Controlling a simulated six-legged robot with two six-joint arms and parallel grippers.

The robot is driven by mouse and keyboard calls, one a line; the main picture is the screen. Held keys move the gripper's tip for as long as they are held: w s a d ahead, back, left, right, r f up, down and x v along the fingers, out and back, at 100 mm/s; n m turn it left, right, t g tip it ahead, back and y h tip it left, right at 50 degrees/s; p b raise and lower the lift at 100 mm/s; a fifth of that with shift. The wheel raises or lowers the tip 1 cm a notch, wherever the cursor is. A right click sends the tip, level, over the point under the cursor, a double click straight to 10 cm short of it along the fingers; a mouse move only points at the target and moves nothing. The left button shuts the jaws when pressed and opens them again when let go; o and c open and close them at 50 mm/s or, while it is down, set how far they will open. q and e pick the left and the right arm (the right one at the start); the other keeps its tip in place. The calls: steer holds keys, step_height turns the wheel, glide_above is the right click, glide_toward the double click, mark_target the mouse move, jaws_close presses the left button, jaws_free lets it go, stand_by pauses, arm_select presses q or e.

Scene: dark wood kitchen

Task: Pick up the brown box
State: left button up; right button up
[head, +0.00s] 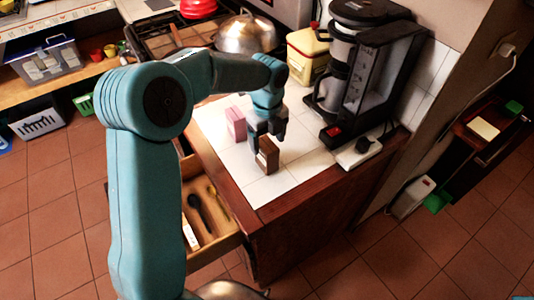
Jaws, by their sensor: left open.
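The brown box (267,157) is a small upright block on the white tiled counter, close to its front edge. My left arm comes in from the left and bends over the counter. My left gripper (268,138) points down, just above and behind the brown box. Its jaws are open, and from this view I cannot tell whether a finger touches the box. My right gripper is not in view.
A pink box (236,124) stands left of my gripper. A black coffee maker (362,75) stands to the right, with a yellow canister (308,55) behind. An open drawer (210,215) with utensils juts out below. The counter in front of the box is clear.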

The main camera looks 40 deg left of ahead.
arm_select(q)
steer(key=f, duration=0.3)
steer(key=f+p, duration=0.1)
steer(key=shift+s+a+f, duration=0.1)
steer(key=shift+s+f, duration=0.15)
steer(key=shift+w+f, duration=0.15)
steer(key=shift+f, duration=0.1)
steer(key=shift+d+r, duration=0.1)
steer(key=shift+d, duration=0.1)
steer(key=c, duration=1.1)
steer(key=shift+a, duration=0.1)
